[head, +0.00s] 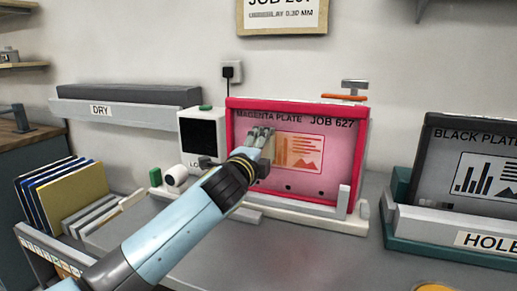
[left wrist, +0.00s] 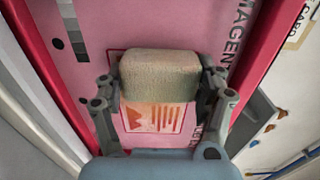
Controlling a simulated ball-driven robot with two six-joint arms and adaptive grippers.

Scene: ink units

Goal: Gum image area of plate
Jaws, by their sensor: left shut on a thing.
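The magenta plate (head: 330,165) stands upright in a red frame, with "MAGENTA PLATE JOB 627" along its top. Its printed image area (head: 305,153), an orange bar chart and text lines, also shows in the left wrist view (left wrist: 165,117). My left gripper (head: 262,145) is shut on a tan sponge-like block (left wrist: 160,75) and holds it in front of the plate, at the left edge of the image area. I cannot tell whether the block touches the plate. My right gripper is not in view.
A black plate (head: 480,170) stands at the right in a holder marked "HOLE". A small dark-screened device (head: 200,137) and a white roll (head: 176,175) are left of the frame. A rack of folders (head: 70,195) is at the left. The grey bench front (head: 290,255) is clear.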

